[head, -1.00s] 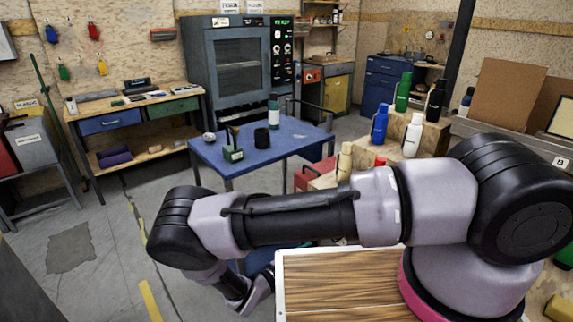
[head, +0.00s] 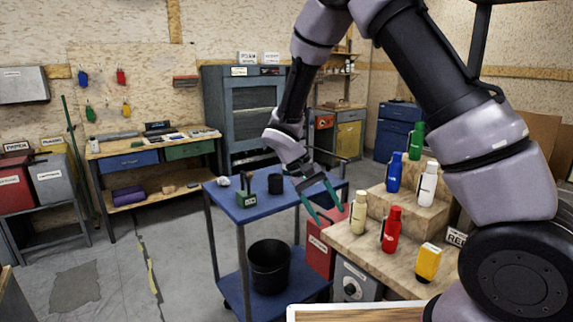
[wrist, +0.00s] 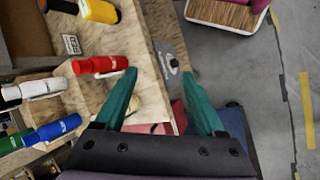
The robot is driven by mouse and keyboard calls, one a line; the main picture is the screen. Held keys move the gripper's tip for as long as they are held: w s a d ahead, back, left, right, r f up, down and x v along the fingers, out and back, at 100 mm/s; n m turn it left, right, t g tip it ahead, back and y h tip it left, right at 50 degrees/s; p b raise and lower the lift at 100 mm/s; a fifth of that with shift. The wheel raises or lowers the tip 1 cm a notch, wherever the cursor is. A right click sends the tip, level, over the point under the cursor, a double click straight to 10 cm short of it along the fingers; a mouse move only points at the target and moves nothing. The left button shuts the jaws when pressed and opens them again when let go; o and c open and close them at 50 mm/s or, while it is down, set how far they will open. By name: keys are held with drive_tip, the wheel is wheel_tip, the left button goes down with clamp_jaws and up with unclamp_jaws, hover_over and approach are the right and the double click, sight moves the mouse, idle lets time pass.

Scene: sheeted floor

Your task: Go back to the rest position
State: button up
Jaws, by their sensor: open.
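My gripper (head: 329,214) hangs from my raised arm near the centre of the head view. Its two teal fingers are spread and point down and to the right, with nothing between them. In the head view it appears in front of the right end of the blue cart (head: 229,205) and left of the tan bottle (head: 358,214). In the wrist view the open fingers (wrist: 158,75) show over the edge of the wooden bottle stand, with the red bottle (wrist: 100,65) left of them.
The stepped wooden stand (head: 345,243) holds several bottles, including blue (head: 394,173), white (head: 427,184), red (head: 392,230) and yellow (head: 428,263). The cart carries a black cup (head: 275,184) and, below, a black bin (head: 269,265). Grey floor (head: 185,260) is clear at left.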

drive_tip(key=s+d+r+m+t+y, duration=0.2)
drive_tip(key=s+d+r+t, duration=0.1)
drive_tip(key=r, duration=0.6)
drive_tip(key=s+d+r+m+t+y, duration=0.1)
drive_tip(key=s+d+r+t+y, duration=0.2)
drive_tip(key=r, duration=0.7)
drive_tip(key=s+d+r+m+t+y, duration=0.2)
drive_tip(key=s+d+r+t+y, duration=0.1)
drive_tip(key=s+d+r, duration=0.4)
wheel_tip(320, 180, up, 3)
drive_tip(key=shift+d+r+m, duration=0.1)
drive_tip(key=shift+d+m, duration=0.2)
drive_tip(key=shift+d, duration=0.4)
